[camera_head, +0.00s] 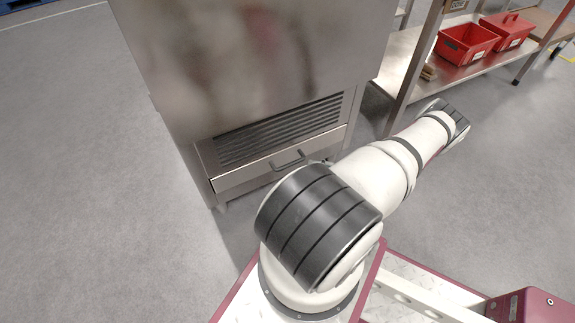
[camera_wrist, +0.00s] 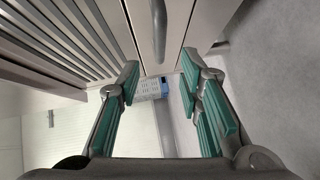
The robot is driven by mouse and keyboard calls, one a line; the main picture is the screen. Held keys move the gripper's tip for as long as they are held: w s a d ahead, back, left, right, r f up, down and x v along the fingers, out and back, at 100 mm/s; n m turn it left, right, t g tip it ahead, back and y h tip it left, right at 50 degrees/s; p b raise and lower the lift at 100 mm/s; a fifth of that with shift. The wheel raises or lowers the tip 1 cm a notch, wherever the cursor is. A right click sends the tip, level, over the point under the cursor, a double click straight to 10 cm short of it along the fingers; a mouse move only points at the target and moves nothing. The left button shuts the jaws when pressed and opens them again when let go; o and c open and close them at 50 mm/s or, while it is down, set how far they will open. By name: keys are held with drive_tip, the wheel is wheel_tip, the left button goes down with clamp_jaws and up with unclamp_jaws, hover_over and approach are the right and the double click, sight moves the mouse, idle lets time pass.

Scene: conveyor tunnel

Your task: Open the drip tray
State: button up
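The drip tray front (camera_head: 245,178) is a low, wide metal panel at the foot of a steel cabinet, below a slatted vent. Its dark bar handle (camera_head: 288,160) is at the middle of that front. I cannot tell whether the front is fully flush. In the wrist view, the handle (camera_wrist: 158,28) runs up and down at the top, on the pale tray front (camera_wrist: 139,18). My gripper (camera_wrist: 159,71) is open, with its green-padded fingers apart and nothing between them. The handle lies beyond the fingertips, roughly in line with the gap. My arm hides the gripper in the head view.
The steel cabinet (camera_head: 250,60) rises above the tray, with the vent (camera_head: 280,130) just over it. A steel shelf (camera_head: 455,80) with two red bins (camera_head: 467,42) stands at the right. Grey floor (camera_head: 80,180) is clear at the left. A blue object (camera_wrist: 165,88) shows between the fingers in the background.

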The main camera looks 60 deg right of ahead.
drive_tip(key=b+x, duration=0.2)
drive_tip(key=x, duration=0.7)
drive_tip(key=shift+w+a+f, duration=0.1)
drive_tip(key=shift+w, duration=0.25)
clamp_jaws()
